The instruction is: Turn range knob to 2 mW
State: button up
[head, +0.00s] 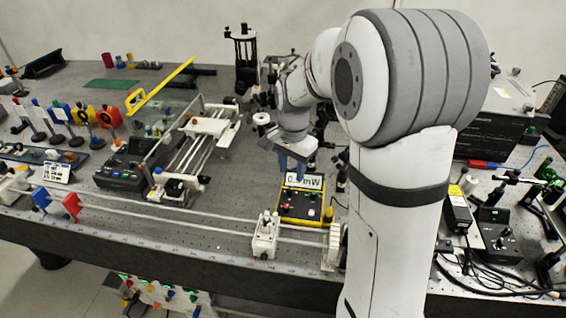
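A yellow-and-black power meter (284,216) sits on the bench, left of my arm in the head view. Its white display (305,181) reads something in mW, with the digits partly hidden. Small red and white controls show on its dark front panel; which one is the range knob, and its setting, are too small to tell. My gripper (291,166) has blue fingers pointing down, just above and behind the display's upper left edge as seen here. It seems apart from the controls on the panel. The gap between the fingers is not clear.
A white post block (265,236) stands close to the meter's front left, near two long rails (190,219). A dark control box (122,175) and a glass-sided rail stage (200,150) lie left.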

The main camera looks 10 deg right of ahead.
aim_at(290, 190)
jog(key=shift+w+f+m, duration=0.35)
jog(key=shift+w+m, duration=0.05)
jog(key=shift+w, duration=0.4)
notch_tip(290, 190, down, 8)
jog(key=shift+r+p, duration=0.1)
jog(key=shift+p, duration=0.5)
jog(key=shift+c, duration=0.2)
grip_shut()
